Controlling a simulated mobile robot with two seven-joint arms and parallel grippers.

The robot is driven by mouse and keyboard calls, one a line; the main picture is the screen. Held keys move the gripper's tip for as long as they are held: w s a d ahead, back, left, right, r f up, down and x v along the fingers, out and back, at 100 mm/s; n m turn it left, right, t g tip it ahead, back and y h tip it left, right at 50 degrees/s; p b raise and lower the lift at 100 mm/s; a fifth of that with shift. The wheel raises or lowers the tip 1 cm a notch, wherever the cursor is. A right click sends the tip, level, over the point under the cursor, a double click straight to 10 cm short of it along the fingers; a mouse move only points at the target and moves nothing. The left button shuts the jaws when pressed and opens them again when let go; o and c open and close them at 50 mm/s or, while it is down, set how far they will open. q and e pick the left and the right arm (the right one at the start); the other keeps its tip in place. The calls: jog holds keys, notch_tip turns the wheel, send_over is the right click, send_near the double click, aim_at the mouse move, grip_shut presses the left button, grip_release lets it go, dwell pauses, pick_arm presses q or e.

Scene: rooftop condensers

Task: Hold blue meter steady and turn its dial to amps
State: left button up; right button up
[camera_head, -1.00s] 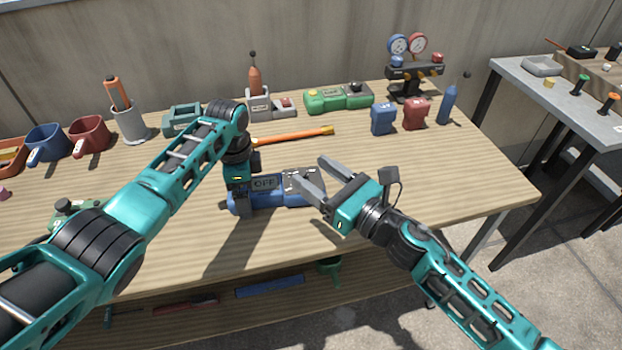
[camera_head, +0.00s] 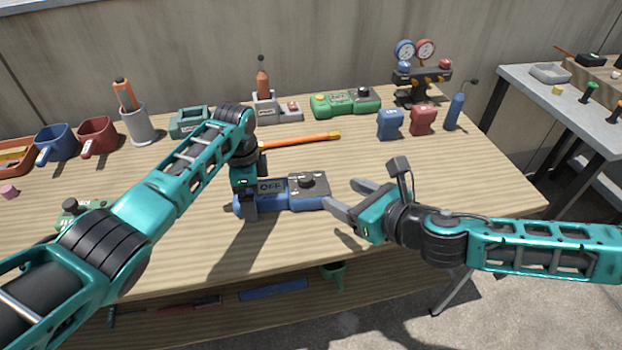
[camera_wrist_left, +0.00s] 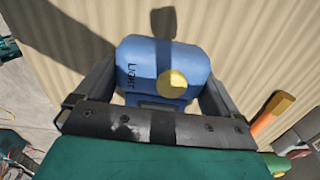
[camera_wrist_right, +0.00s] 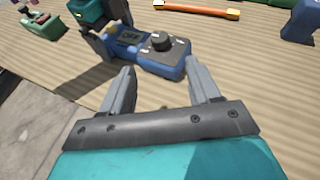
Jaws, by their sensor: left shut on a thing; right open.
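The blue meter (camera_head: 285,204) lies flat on the wooden bench in the head view. Its display reads OFF, and a black dial (camera_head: 309,181) sits on the dark face at its right end. My left gripper (camera_head: 248,206) is shut on the meter's left end; the left wrist view shows the blue end (camera_wrist_left: 150,70), marked LIGHT with a yellow button, between its fingers. My right gripper (camera_head: 343,200) is open and empty just right of the meter. In the right wrist view the dial (camera_wrist_right: 161,41) shows beyond the open fingers (camera_wrist_right: 162,80), apart from them.
An orange rod (camera_head: 300,140) lies behind the meter. A green device (camera_head: 345,103), blue pouch (camera_head: 390,124), red pouch (camera_head: 422,120) and gauge manifold (camera_head: 418,75) stand at the back. The bench (camera_head: 455,190) is clear at right.

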aim_at(307, 179)
jog(key=x, duration=1.1)
jog(key=shift+w+a, duration=0.25)
jog(key=c, duration=1.1)
